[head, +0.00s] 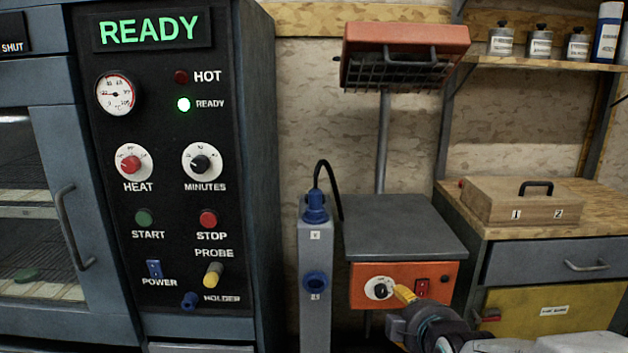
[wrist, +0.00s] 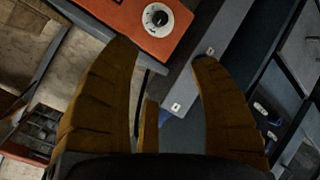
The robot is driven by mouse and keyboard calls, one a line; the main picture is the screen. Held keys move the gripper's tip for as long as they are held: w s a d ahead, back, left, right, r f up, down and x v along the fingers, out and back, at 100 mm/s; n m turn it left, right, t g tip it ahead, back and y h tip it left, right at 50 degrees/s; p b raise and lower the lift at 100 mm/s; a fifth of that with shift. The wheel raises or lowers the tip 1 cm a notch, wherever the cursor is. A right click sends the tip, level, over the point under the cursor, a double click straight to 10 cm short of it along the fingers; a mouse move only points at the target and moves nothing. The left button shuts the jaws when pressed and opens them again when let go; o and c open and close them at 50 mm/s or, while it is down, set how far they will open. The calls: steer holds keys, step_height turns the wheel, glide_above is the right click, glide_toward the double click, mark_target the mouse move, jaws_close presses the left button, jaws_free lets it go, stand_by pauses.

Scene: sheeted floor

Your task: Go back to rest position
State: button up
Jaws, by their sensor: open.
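My gripper (head: 404,293) shows at the lower right of the head view, in front of the orange control box (head: 360,272). One yellow finger overlaps the right edge of the box's white dial (head: 379,288); whether it touches cannot be told. In the wrist view my gripper (wrist: 163,54) has its two long yellow fingers spread wide, with nothing held between them. The orange box (wrist: 122,14) and its dial (wrist: 157,18) lie beyond the fingertips there. The grey post (wrist: 193,75) shows between and behind the fingers.
At left stands an oven cabinet (head: 262,150) with a lit READY sign (head: 149,30). A grey post (head: 315,265) with blue fittings stands beside the box. An orange hood (head: 405,42) hangs above its grey top (head: 400,225). A bench at right holds a wooden case (head: 495,203).

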steer(key=s+r+m+g+p, duration=0.4)
steer(key=s+r+m+p, duration=0.1)
steer(key=s+r+p, duration=0.4)
steer(key=s+r+m+g+p, duration=0.4)
steer(key=s+r+p, duration=0.6)
steer(key=s+p, duration=0.3)
steer(key=shift+s+d+r+m+g, duration=0.15)
steer(key=shift+s+r+m+g, duration=0.15)
steer(key=shift+s+m, duration=0.65)
